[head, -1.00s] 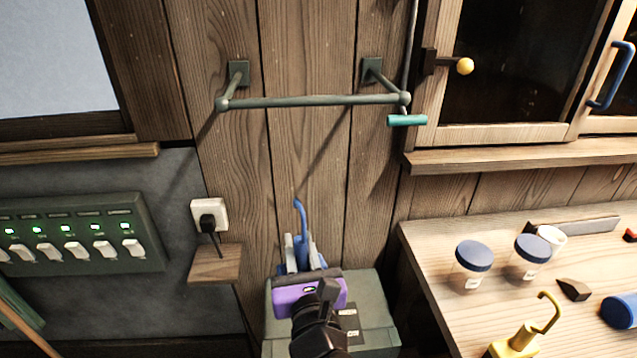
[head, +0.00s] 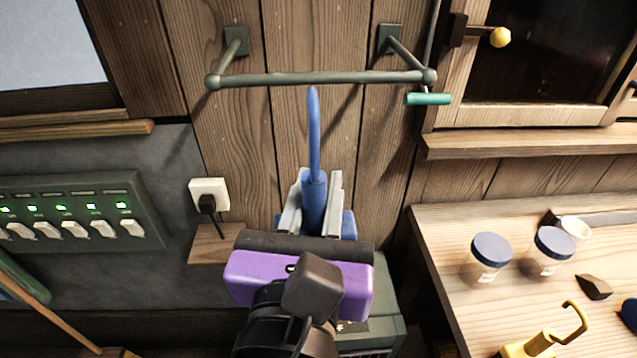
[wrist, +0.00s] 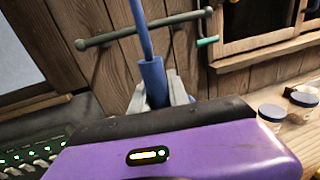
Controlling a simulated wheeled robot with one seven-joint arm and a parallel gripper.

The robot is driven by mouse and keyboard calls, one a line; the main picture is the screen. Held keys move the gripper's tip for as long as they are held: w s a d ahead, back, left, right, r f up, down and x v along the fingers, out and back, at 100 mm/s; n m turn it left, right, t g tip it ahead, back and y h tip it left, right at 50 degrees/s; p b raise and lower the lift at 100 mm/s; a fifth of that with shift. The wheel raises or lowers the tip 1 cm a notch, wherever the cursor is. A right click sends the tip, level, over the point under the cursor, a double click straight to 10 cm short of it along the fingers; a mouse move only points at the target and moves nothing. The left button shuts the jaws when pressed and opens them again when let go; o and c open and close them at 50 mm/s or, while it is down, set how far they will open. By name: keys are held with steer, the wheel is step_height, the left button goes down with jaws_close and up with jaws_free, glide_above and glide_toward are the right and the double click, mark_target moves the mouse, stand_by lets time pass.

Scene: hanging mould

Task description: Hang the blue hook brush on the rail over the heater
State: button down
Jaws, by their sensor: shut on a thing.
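The blue hook brush (head: 314,195) is upright in my gripper (head: 315,200), which is shut on its handle. Its thin hook end points up, and in the head view its tip shows just below the rail bar. The brush also shows in the wrist view (wrist: 153,78), with its lower part hidden behind my gripper's purple body. The rail (head: 320,78) is a grey-green bar on two wall brackets; it also shows in the wrist view (wrist: 150,27). The heater (head: 385,310) is a green-grey box below, mostly hidden by my gripper and arm.
A teal handle (head: 428,99) hangs near the rail's right end, beside a cabinet with a yellow knob (head: 501,37). A workbench (head: 450,260) at right holds jars and a yellow hooked tool (head: 545,342). A socket with a plug (head: 208,198) and a switch panel (head: 80,215) are at left.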

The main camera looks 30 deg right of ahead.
steer(key=w+d+f, duration=0.1)
steer(key=w+d, duration=0.2)
steer(key=w, duration=0.4)
steer(key=w+d+f, duration=0.1)
steer(key=w+d, duration=0.2)
steer(key=w, duration=0.4)
steer(key=shift+w+f+b, duration=0.2)
steer(key=shift+f+b, duration=0.1)
steer(key=shift+b, duration=0.15)
stand_by(0.8)
stand_by(0.4)
steer(key=c, duration=1.2)
jaws_free()
steer(key=b+v, duration=0.1)
steer(key=v, duration=0.6)
steer(key=shift+s+a+b, duration=0.25)
steer(key=shift+s+b, duration=0.1)
steer(key=shift+b, duration=0.05)
